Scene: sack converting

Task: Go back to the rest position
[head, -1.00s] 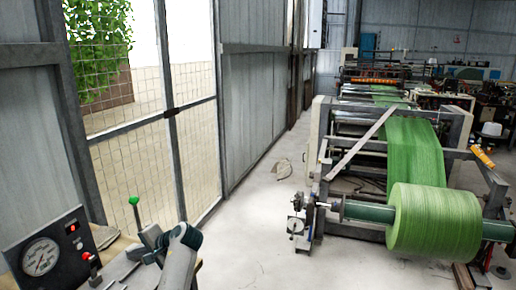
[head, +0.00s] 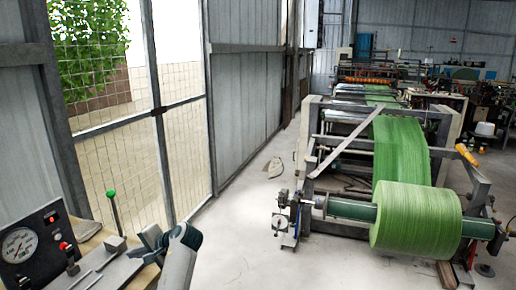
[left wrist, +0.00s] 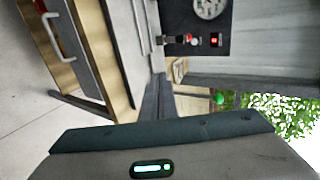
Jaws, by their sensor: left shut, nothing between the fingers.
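My left gripper (head: 149,238) is at the lower left of the head view, shut and empty. It is beside the control stand with the gauge panel (head: 34,243) and the green-knobbed lever (head: 114,212), apart from the lever in the picture. In the left wrist view, the gripper's dark housing fills the bottom, and the gauge panel (left wrist: 198,38) and green knob (left wrist: 218,98) show beyond it. My right gripper is not in view.
A large green roll (head: 415,220) sits on a machine shaft at the right, with green sheet running back from it. A mesh gate (head: 130,165) and grey wall (head: 240,105) line the left. Concrete floor (head: 235,235) is clear between the gripper and the roll machine.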

